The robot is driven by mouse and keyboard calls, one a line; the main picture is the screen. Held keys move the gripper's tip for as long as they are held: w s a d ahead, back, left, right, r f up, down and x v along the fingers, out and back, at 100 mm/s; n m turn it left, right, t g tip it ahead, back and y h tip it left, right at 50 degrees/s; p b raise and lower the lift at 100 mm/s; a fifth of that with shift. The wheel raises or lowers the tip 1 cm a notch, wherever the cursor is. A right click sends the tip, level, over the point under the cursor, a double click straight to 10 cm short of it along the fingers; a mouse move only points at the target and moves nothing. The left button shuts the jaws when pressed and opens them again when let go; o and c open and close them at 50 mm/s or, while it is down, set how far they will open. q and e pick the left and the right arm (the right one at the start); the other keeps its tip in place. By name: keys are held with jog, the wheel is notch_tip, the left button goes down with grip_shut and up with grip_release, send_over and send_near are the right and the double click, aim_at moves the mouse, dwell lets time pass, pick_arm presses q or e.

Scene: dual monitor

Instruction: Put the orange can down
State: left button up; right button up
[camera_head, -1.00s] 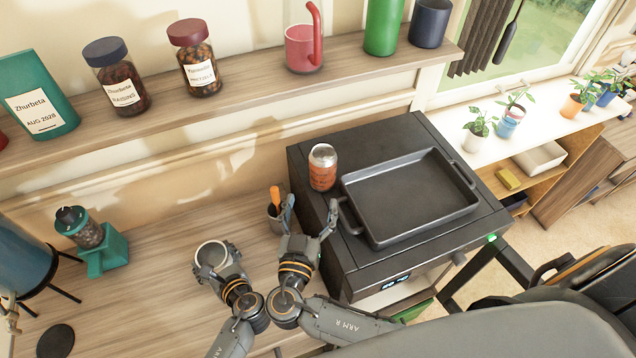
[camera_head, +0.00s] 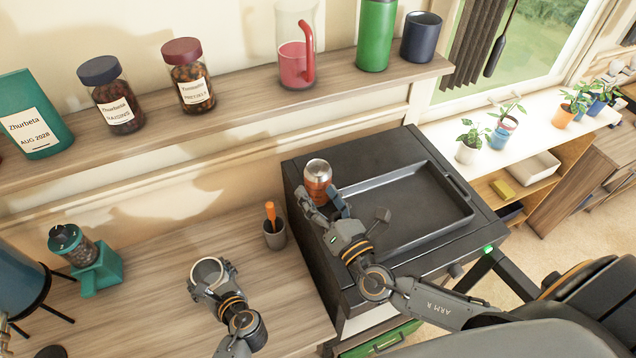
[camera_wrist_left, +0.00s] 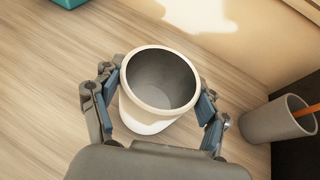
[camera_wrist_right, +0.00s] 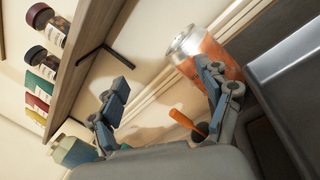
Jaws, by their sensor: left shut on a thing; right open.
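The orange can (camera_head: 318,184), with a silver top, stands upright on the black oven top (camera_head: 310,148), near its left edge and beside the black tray. My right gripper (camera_head: 324,206) is open and empty in front of the can and partly hides its lower part. In the right wrist view the can (camera_wrist_right: 208,52) shows behind the right-hand finger of the right gripper (camera_wrist_right: 168,88), not centred between the fingers; contact cannot be told. My left gripper (camera_head: 211,283) is shut on a cream cup (camera_wrist_left: 160,82), which is empty and upright over the wooden counter.
The black tray (camera_head: 420,190) fills most of the oven top. A small grey pot (camera_head: 274,236) with an orange-handled tool stands left of the oven. A shelf (camera_head: 240,108) with jars runs above. A teal grinder (camera_head: 88,262) is at the left. The counter between has free room.

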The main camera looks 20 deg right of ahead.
aim_at(309, 164)
jog(key=d+n, duration=0.1)
jog(key=n, duration=0.1)
jog(key=d+f+n, duration=0.1)
jog(key=n, duration=0.1)
jog(key=d+n+g+y, duration=0.1)
jog(key=n, duration=0.1)
jog(key=shift+s+d+f, duration=0.25)
jog(key=shift+s+f, duration=0.05)
jog(key=shift+s, duration=0.05)
jog(key=shift+d+f+n, duration=0.1)
jog(key=shift+d+n, duration=0.2)
jog(key=shift+n, duration=0.2)
jog(key=shift+w+d, duration=0.1)
jog(key=shift+w, duration=0.15)
jog(key=shift+n, duration=0.3)
jog(key=w, duration=0.3)
jog(key=w+a, duration=0.1)
jog(key=w, duration=0.3)
jog(key=w+a, duration=0.1)
jog(key=w, duration=0.3)
jog(key=shift+w+a, duration=0.1)
jog(key=shift+a, duration=0.1)
jog(key=shift+f, duration=0.1)
grip_shut()
